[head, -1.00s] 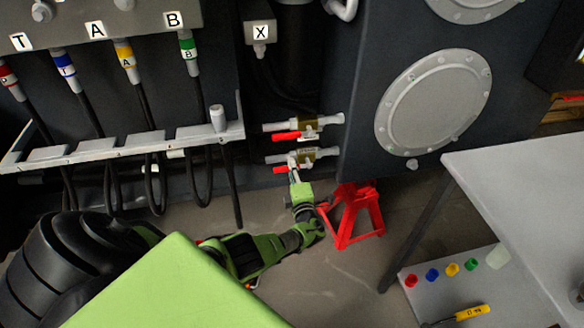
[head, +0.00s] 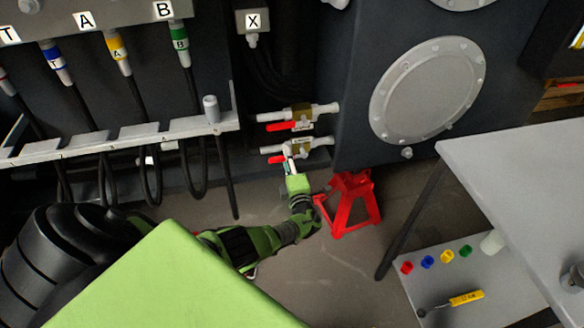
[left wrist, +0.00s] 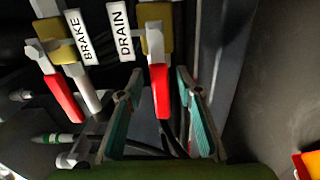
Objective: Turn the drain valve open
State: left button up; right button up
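The drain valve (head: 300,147) is the lower of two brass-bodied valves on the dark chassis in the head view. In the left wrist view its DRAIN label (left wrist: 121,30) stands beside the valve body, and its red handle (left wrist: 160,92) points toward my palm. My left gripper (head: 290,166) is just below this valve. In the left wrist view my left gripper (left wrist: 160,82) is open, with one teal-padded finger on each side of the red handle. Gaps show between handle and fingers. My right gripper is not in view.
The brake valve (head: 300,116) with its own red handle (left wrist: 63,97) sits close beside the drain valve. A red jack stand (head: 350,205) stands right of my left gripper. Hoses hang under a metal rail (head: 115,138). A grey table (head: 520,170) is at the right.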

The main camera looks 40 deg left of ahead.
pick_arm(q)
jog(key=v, duration=1.1)
jog(key=shift+d, duration=0.25)
jog(key=shift+s, duration=0.15)
